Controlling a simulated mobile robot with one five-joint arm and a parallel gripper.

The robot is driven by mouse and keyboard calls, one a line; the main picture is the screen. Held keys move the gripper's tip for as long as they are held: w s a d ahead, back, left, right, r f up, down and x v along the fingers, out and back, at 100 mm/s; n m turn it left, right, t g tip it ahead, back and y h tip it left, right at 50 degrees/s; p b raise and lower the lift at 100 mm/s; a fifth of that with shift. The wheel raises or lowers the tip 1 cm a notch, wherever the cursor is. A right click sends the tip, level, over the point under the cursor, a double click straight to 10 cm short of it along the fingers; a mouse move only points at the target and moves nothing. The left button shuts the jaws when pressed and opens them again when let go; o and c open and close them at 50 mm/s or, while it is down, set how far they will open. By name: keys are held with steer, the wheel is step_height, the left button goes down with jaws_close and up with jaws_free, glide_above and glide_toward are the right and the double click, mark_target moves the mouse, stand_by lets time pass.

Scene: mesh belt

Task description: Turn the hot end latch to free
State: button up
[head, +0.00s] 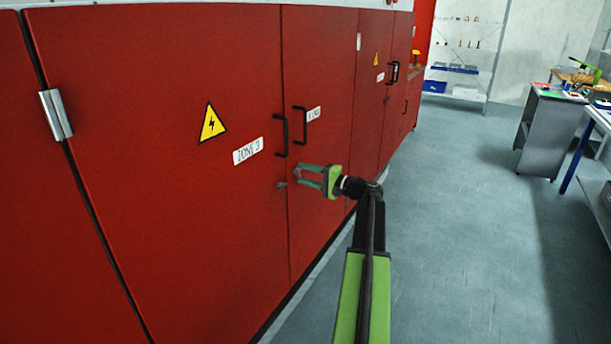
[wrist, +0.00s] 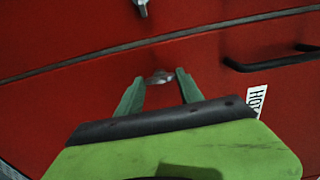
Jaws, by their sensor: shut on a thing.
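The hot end latch (wrist: 159,77) is a small grey metal piece on the red right-hand door, just beside the seam between two doors. In the wrist view it sits between the two green fingertips of my gripper (wrist: 158,80). In the head view my gripper (head: 299,174) reaches the door below the black handles, shut on the latch. The fingers partly hide the latch there, and its exact turn is hard to tell. The white label starting with HO (wrist: 257,103) shows on the same door, and in the head view (head: 313,114).
A second grey latch (head: 281,186) is on the left door, close to my gripper; it also shows in the wrist view (wrist: 141,8). Black handles (head: 281,135) stand out above. A ZONE 3 label (head: 247,151) is on the left door. The floor (head: 450,220) to the right is clear.

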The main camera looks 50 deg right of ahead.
stand_by(0.3)
steer(key=o, duration=1.4)
steer(key=v, duration=1.7)
steer(key=shift+s, duration=0.25)
steer(key=shift+f, duration=0.1)
